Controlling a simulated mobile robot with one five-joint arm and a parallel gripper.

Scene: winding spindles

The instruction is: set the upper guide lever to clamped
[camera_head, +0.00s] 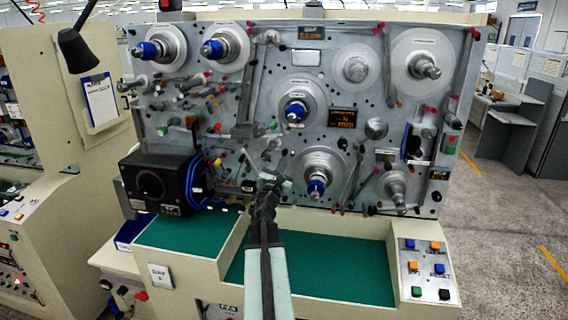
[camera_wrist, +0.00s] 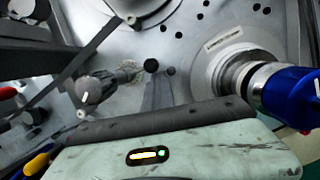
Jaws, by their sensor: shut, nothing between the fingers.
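The winding machine's grey upright panel (camera_head: 330,60) carries several levers, knobs and spindles. I cannot tell which part is the upper guide lever or how it is set, as the labels are too small to read. My gripper (camera_head: 272,181) is shut and empty in front of the panel's lower middle, left of a blue-tipped lower spindle (camera_head: 316,188). In the wrist view, a grey knob with a white mark (camera_wrist: 90,91) stands left of a dark lever with a round black end (camera_wrist: 151,65). My gripper's pale housing fills the bottom of that view, and its fingertips are not clear there.
A black box (camera_head: 155,183) with a round opening juts out at the panel's lower left. The blue spindle end (camera_wrist: 290,95) is close on the right in the wrist view. A green work surface (camera_head: 330,275) and a button panel (camera_head: 428,268) lie below. Other spindles project above.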

